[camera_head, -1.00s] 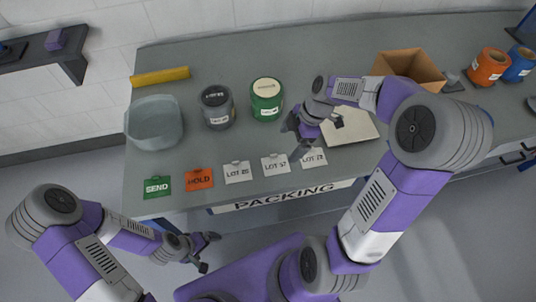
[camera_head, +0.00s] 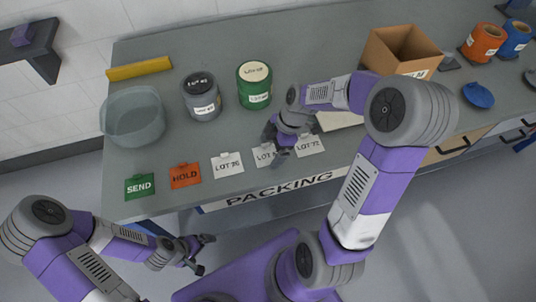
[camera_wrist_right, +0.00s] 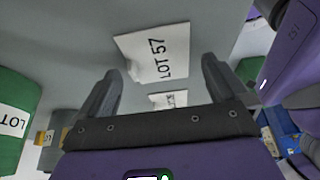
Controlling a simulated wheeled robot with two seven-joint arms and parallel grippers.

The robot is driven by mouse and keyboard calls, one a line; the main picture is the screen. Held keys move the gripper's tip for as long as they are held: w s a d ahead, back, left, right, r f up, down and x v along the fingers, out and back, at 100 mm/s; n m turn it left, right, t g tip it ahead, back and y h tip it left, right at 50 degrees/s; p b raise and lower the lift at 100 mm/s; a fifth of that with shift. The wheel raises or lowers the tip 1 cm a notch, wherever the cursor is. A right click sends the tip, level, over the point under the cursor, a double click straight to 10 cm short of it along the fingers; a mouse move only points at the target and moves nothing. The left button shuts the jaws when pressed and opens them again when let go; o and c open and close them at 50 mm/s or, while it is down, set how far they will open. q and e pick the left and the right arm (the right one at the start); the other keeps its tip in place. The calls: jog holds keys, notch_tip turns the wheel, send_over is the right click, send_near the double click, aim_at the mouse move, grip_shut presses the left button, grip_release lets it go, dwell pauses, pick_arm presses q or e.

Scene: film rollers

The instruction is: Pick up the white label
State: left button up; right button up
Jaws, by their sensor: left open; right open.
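Three white labels lie flat near the bench's front edge: a left one (camera_head: 228,166), LOT 57 (camera_head: 262,160) in the middle, and a right one (camera_head: 310,144). My right gripper (camera_head: 274,146) is open over LOT 57 and partly hides it. In the right wrist view LOT 57 (camera_wrist_right: 155,52) lies flat ahead of the open, empty fingers (camera_wrist_right: 160,68). A second white piece with print (camera_wrist_right: 168,100) shows between them. My left gripper (camera_head: 206,254) is open and empty in front of the bench, low in the head view.
A green SEND tag (camera_head: 140,186) and an orange HOLD tag (camera_head: 185,175) lie left of the labels. A grey jar (camera_head: 202,97), a green jar (camera_head: 254,86) and a translucent tub (camera_head: 132,118) stand behind. A cardboard box (camera_head: 403,52) stands at the back right.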

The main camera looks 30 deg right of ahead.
jog(key=shift+a+f, duration=0.1)
jog(key=shift+f, duration=0.15)
jog(key=c, duration=0.8)
jog(key=shift+r, duration=0.1)
